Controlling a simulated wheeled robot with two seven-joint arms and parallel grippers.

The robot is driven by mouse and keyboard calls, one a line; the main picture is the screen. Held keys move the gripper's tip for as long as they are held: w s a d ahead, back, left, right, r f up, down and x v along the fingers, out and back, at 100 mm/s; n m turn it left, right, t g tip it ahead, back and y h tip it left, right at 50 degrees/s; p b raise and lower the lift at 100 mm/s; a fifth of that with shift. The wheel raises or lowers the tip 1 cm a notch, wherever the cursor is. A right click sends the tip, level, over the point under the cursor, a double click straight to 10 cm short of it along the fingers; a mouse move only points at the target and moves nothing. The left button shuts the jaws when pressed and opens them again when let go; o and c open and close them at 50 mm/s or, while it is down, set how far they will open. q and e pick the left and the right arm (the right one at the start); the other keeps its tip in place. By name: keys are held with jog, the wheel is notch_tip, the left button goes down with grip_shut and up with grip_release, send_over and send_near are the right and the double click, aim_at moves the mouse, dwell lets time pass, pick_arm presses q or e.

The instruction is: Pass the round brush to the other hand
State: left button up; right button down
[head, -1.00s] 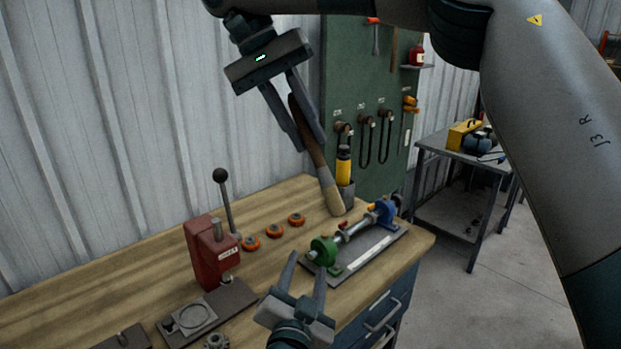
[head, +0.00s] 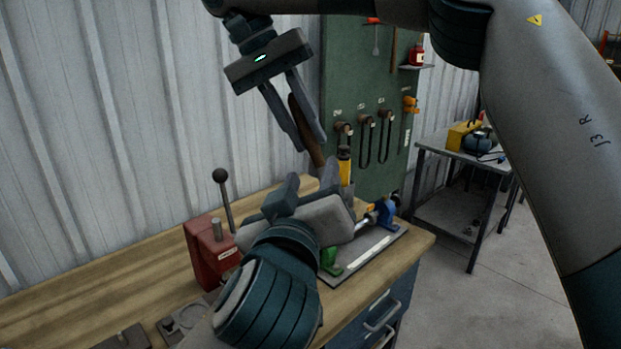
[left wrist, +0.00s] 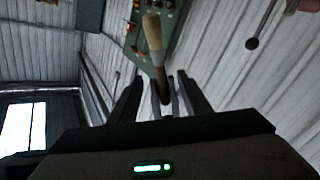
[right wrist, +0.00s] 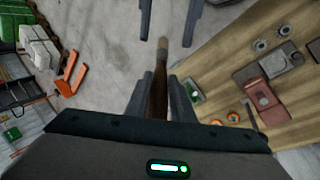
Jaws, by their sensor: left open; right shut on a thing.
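The round brush has a brown wooden handle (head: 306,128) and a tan end. My right gripper (head: 311,146) is shut on the handle and holds the brush tilted above the workbench. My left gripper (head: 308,190) is open and empty, just below the right one. In the head view it hides the brush's lower end. In the right wrist view the brush's tan end (right wrist: 164,48) points between the left fingertips (right wrist: 168,38). The left wrist view shows the brush (left wrist: 153,35) beyond the open left fingers. I cannot tell whether they touch it.
A red lever press (head: 209,255) stands on the wooden workbench (head: 95,270). A fixture with blue (head: 385,210) and green parts is behind my left gripper. A yellow-handled tool (head: 344,168) stands behind the brush. A green tool board (head: 365,90) is at the back.

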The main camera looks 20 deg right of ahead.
aim_at(321, 149)
pick_arm(q)
jog(key=shift+w, duration=0.1)
jog(key=shift+x, duration=6)
jog(key=shift+c, duration=0.6)
jog(key=c, duration=1)
pick_arm(e)
jog(key=c, duration=1.5)
grip_release()
jog(key=shift+o, duration=0.2)
jog(key=shift+r, duration=0.15)
jog(key=v, duration=0.7)
jog(key=shift+a+r, duration=0.1)
jog(key=shift+a, duration=0.05)
